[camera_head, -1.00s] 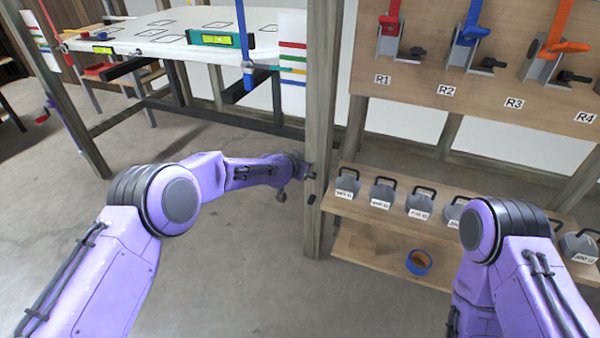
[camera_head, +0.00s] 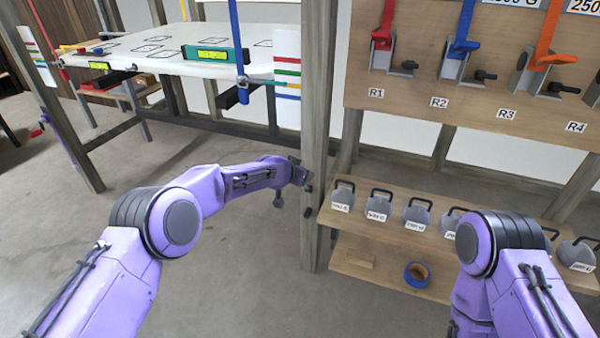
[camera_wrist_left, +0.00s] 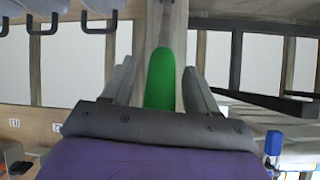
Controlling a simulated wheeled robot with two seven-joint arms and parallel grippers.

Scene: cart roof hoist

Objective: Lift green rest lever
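A green lever (camera_wrist_left: 160,78) with a rounded end shows in the left wrist view, in front of a wooden post. My left gripper (camera_wrist_left: 158,80) has its two grey fingers apart, one on each side of the lever, with gaps visible. I cannot tell how deep the lever sits between them. In the head view my left gripper (camera_head: 304,182) is at the wooden post (camera_head: 314,130), and the green lever cannot be made out there. My right arm (camera_head: 490,255) is at the lower right; its gripper is out of the picture.
A white platform with a green spirit level (camera_head: 212,55) is at the upper left. A wooden board (camera_head: 420,100) with red, blue and orange levers is at the upper right. Below it, a shelf (camera_head: 455,270) holds several grey weights and a blue ring (camera_head: 417,274). Open floor lies at the left.

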